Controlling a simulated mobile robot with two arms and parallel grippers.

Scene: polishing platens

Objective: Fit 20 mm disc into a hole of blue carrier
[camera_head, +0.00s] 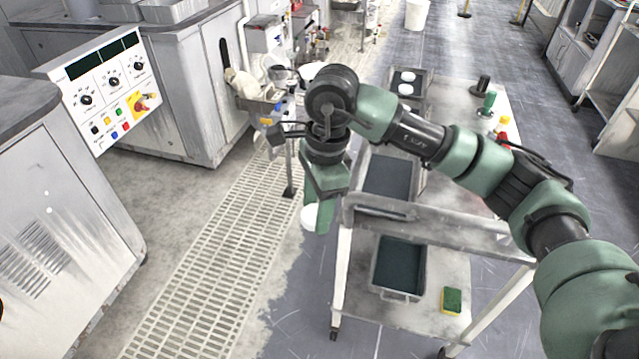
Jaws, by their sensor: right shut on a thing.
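My right gripper (320,220) points down near the middle of the view, left of the cart and above the floor grating. It is shut on a white disc (309,217), which shows partly beside the green fingers. Two more white discs (405,89) lie in a dark tray at the back of the cart. I cannot make out the blue carrier or its holes in this view. My left gripper is not in view.
The metal cart (460,235) stands at the right with dark trays and a yellow-green sponge (452,300) on its lower shelf. A control panel (108,88) and grey machine cabinets stand at the left. Floor grating (215,260) runs between machines and cart, clear of objects.

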